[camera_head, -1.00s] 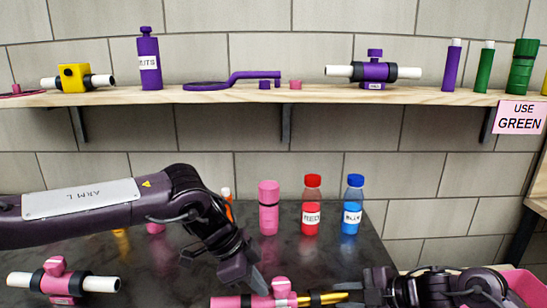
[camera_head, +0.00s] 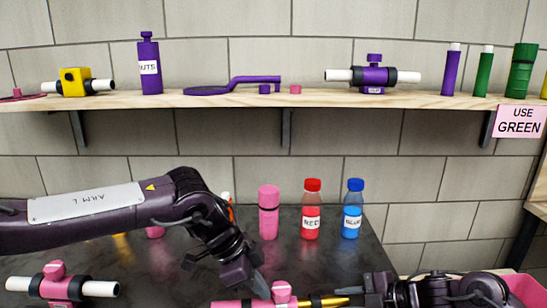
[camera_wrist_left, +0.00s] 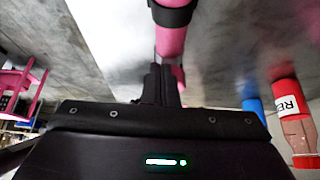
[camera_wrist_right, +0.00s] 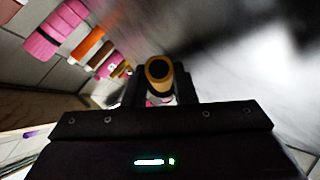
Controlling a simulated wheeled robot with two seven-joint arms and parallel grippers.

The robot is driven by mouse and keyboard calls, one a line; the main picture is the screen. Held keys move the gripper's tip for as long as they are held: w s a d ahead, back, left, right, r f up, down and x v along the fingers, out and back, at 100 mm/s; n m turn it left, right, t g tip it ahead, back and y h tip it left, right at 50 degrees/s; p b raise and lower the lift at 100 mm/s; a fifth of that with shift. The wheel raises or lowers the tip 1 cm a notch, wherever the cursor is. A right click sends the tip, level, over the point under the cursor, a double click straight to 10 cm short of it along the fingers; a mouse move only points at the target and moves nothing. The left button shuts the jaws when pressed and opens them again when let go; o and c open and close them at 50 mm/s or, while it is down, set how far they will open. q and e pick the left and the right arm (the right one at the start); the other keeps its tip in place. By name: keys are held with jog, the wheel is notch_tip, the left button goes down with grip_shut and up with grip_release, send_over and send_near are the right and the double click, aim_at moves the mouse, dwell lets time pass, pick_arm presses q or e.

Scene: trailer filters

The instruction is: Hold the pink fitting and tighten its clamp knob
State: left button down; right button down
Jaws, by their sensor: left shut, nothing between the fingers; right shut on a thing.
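A pink fitting (camera_head: 55,288) with black collars, white pipe ends and a pink knob on top lies at the lower left of the counter. A second pink piece (camera_head: 240,304), with a pink knob (camera_head: 281,291) and a gold rod (camera_head: 322,301), is at the bottom centre, partly cut off. My left gripper (camera_head: 260,285) is shut and empty, its tips pointing down close to this piece, left of the knob; contact is unclear. In the left wrist view a pink cylinder (camera_wrist_left: 171,40) lies beyond the fingertips. My right gripper (camera_head: 358,293) is shut on the gold rod, seen end-on (camera_wrist_right: 158,70).
A pink bottle (camera_head: 268,212), red bottle (camera_head: 311,212) and blue bottle (camera_head: 352,210) stand behind the grippers. The wall shelf (camera_head: 220,101) holds a yellow fitting (camera_head: 75,82), a purple fitting (camera_head: 373,75) and several other items. A sign (camera_head: 521,121) reads "USE GREEN".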

pick_arm(q)
jog(key=shift+w, duration=0.15)
jog(key=shift+w, duration=1)
jog(key=shift+w+d+r, duration=0.1)
jog(key=shift+w+d, duration=0.05)
jog(key=shift+d, duration=0.05)
jog(key=shift+a, duration=0.15)
jog(key=shift+w+a+r, duration=0.1)
jog(key=shift+a+r, duration=0.1)
jog(key=shift+r, duration=1.3)
jog(key=shift+w+a+r, duration=0.1)
jog(key=shift+a+r, duration=0.05)
jog(key=shift+r, duration=1.3)
jog(key=shift+s, duration=0.15)
